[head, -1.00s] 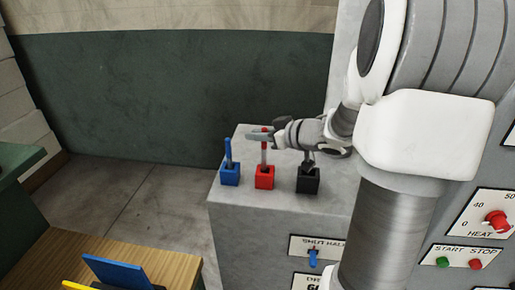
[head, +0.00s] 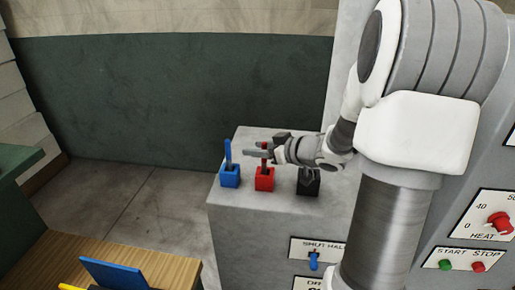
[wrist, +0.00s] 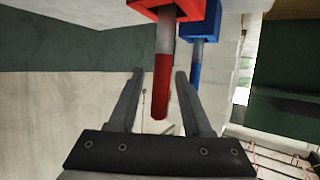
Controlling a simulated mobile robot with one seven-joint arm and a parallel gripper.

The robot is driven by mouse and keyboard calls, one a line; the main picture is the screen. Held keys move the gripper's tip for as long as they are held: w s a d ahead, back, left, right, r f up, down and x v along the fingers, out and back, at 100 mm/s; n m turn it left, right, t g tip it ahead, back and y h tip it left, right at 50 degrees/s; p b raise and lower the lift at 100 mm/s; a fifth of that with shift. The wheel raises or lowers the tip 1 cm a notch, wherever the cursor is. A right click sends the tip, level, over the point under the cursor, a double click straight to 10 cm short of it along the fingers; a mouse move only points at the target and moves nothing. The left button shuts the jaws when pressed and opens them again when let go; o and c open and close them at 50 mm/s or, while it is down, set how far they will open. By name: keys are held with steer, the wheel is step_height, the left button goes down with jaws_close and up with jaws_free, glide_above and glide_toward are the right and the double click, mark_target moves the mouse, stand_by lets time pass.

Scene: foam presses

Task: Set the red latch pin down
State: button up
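The red latch pin (head: 264,157) stands in its red block (head: 264,180) on top of the grey cabinet. My gripper (head: 254,149) is at the pin from the right, with its fingers spread apart. In the wrist view the pin (wrist: 162,82) shows a grey shaft and a red end, and lies between the two fingers (wrist: 158,85) with a gap on both sides. The red block (wrist: 195,9) is at the top of that view. I cannot tell exactly how deep the pin sits in the block.
A blue pin (head: 228,152) in a blue block (head: 230,177) stands close to the left. A black block (head: 307,183) stands to the right, partly under my gripper. The cabinet's panel (head: 315,252) carries a blue switch. Open floor lies left of the cabinet.

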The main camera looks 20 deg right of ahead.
steer(key=shift+r, duration=0.15)
steer(key=shift+s+d+r, duration=0.15)
steer(key=shift+s+r, duration=0.05)
steer(key=p+v, duration=0.1)
steer(key=v, duration=1)
steer(key=shift+s, duration=0.25)
